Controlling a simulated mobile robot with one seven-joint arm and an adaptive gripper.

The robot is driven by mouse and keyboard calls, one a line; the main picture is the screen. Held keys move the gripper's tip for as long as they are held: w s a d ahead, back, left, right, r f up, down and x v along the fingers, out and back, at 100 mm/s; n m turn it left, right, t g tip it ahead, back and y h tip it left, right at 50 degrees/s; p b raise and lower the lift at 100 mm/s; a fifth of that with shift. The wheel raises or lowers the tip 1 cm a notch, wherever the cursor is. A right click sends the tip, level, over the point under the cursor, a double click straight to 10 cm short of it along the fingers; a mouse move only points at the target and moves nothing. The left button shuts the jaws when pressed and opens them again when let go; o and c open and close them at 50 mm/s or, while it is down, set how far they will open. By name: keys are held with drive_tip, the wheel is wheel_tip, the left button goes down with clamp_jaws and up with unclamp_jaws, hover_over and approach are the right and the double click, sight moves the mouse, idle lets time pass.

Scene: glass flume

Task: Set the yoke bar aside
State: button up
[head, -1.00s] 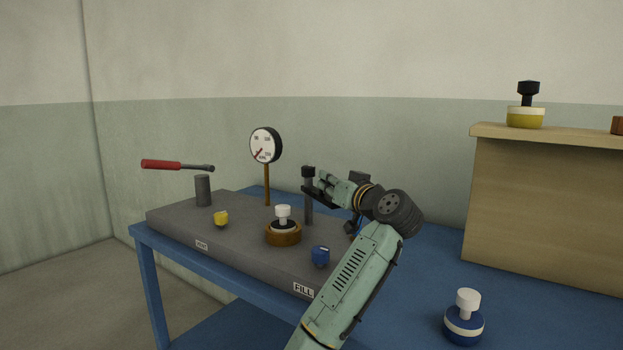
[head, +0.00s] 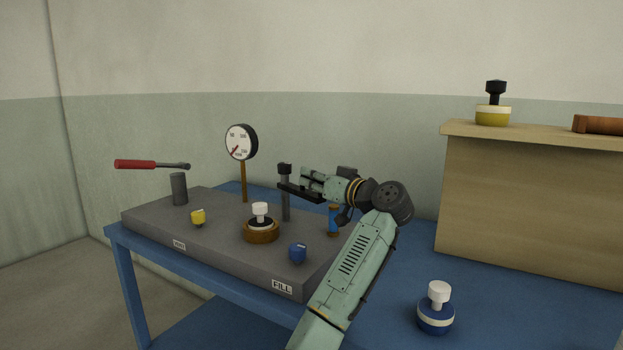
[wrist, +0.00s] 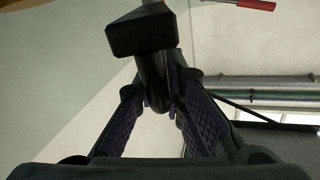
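My gripper (head: 301,180) is beside the upright post (head: 285,204), just right of its black knob (head: 284,168). The two finger pads stand apart on either side of the stem, and contact is unclear. My gripper appears open. The bar's far side is hidden.
A grey plinth (head: 160,222) on a blue table carries a gauge (head: 240,142), yellow knob (head: 198,217), blue knob (head: 298,252) and white-topped brown fitting (head: 261,231). A red-handled tool (head: 135,164) is at left. A blue-and-white piece (head: 436,314) stands right, with free tabletop around it.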

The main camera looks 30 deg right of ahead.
drive_tip(key=o, duration=0.4)
drive_tip(key=shift+w+a+f, duration=0.1)
drive_tip(key=shift+f, duration=0.05)
idle(0.4)
wheel_tip(320, 180, up, 10)
drive_tip(key=shift+r, duration=0.1)
idle(0.4)
